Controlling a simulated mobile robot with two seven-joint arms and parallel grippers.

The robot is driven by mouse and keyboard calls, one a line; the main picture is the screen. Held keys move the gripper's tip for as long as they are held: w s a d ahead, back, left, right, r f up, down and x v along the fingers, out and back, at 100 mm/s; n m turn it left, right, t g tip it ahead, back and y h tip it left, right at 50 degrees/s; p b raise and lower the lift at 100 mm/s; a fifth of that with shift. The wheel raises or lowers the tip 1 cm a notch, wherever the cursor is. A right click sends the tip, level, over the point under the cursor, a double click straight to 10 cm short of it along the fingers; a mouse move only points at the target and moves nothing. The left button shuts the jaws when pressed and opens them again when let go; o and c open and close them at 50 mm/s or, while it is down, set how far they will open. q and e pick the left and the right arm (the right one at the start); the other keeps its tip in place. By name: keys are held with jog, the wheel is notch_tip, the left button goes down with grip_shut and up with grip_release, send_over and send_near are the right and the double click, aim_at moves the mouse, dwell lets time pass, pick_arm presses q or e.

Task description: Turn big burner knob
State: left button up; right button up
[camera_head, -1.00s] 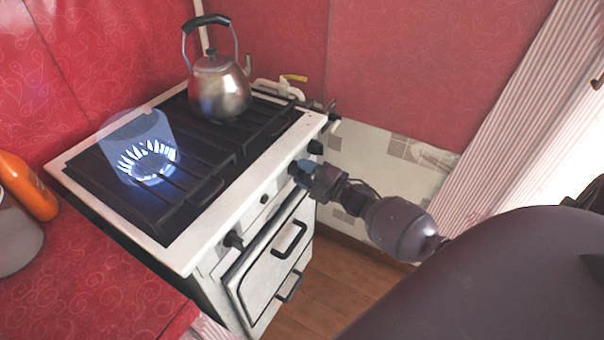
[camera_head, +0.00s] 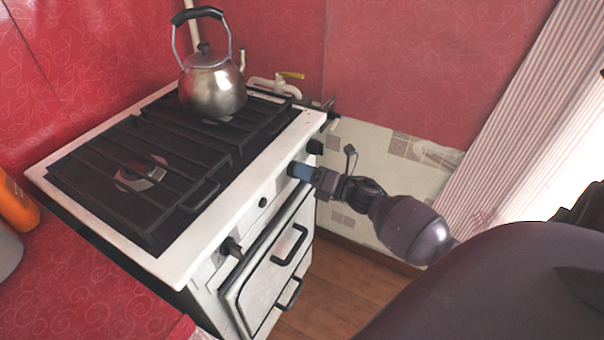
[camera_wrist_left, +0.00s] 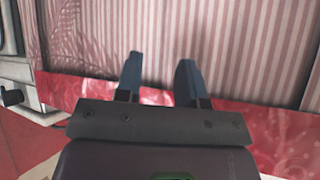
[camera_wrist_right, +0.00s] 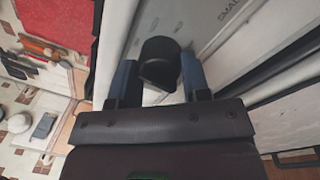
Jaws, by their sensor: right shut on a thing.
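The white stove (camera_head: 190,248) has dark knobs along its front panel. My right gripper (camera_head: 299,171) is at the front panel, toward its right end, shut on a dark knob. In the right wrist view the knob (camera_wrist_right: 158,64) sits between the two blue fingers of that gripper (camera_wrist_right: 158,80). The big burner (camera_head: 140,178) at the front left of the stove top shows no flame. My left gripper (camera_wrist_left: 160,75) is open and empty in its wrist view, before a striped curtain, and is out of the head view.
A metal kettle (camera_head: 212,82) stands on the back of the stove grate. Another knob (camera_head: 232,246) is at the panel's left end, and one (camera_head: 315,146) is right of my gripper. An orange bottle (camera_head: 16,203) stands on the red counter (camera_head: 85,290).

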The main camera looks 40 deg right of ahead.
jog(key=shift+f+n, duration=0.1)
jog(key=shift+n, duration=0.6)
jog(key=o, duration=0.9)
jog(key=v, duration=1)
jog(key=shift+s+d, duration=0.15)
jog(key=shift+s, duration=0.2)
